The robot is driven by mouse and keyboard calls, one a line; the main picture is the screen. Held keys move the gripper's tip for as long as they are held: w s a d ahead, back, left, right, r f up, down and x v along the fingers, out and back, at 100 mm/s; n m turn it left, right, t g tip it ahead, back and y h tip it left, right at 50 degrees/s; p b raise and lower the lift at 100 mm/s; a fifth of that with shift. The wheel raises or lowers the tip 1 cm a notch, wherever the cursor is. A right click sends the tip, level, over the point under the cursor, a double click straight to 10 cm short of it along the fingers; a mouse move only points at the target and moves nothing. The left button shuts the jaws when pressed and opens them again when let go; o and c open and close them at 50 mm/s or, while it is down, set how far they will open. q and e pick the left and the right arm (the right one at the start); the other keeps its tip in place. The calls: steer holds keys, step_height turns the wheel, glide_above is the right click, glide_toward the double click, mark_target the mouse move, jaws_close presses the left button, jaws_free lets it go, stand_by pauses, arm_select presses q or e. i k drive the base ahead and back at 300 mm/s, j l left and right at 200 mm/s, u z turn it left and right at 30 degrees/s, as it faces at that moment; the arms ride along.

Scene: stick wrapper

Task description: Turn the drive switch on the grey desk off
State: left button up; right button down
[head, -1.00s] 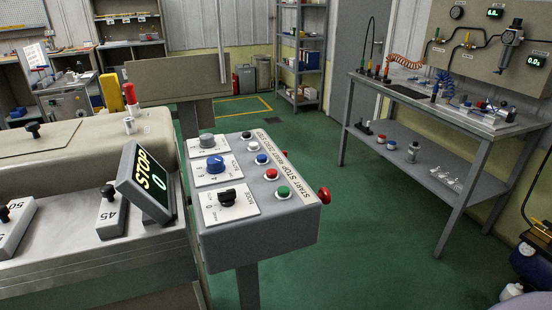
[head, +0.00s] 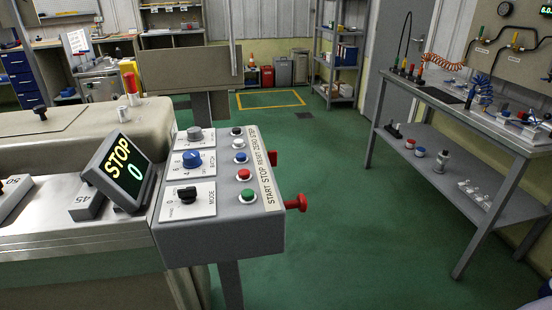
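The grey desk (head: 222,238) is a sloped control box on a post, right of the beige machine. Its top has a grey knob (head: 194,134), a blue knob (head: 192,159) and a black MODE knob (head: 187,194), with a column of buttons beside them. On its right side are a red mushroom-shaped knob (head: 297,203) and a smaller red part (head: 273,158) behind it. I cannot read a label marking any of these as the drive switch. Neither of my grippers is in view.
A tilted display (head: 119,171) reads STOP and 0, left of the desk. A metal workbench (head: 470,115) with a lower shelf stands at the right. Open green floor (head: 345,230) lies between the desk and the workbench. Shelving (head: 337,52) stands at the back.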

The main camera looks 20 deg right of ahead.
mark_target(271, 154)
steer(key=k+l, duration=0.1)
steer(key=l, duration=0.4)
steer(key=k+l, duration=0.1)
steer(key=l, duration=0.35)
steer(key=k+l, duration=0.1)
steer(key=l, duration=0.4)
steer(key=i+l+u, duration=0.1)
steer(key=u, duration=0.3)
steer(key=l+u, duration=0.2)
steer(key=u, duration=0.15)
steer(key=i+l+u, duration=0.2)
steer(key=l, duration=0.2)
steer(key=l+u, duration=0.2)
steer(key=l, duration=0.15)
steer(key=l+u, duration=0.35)
steer(key=l, duration=2.05)
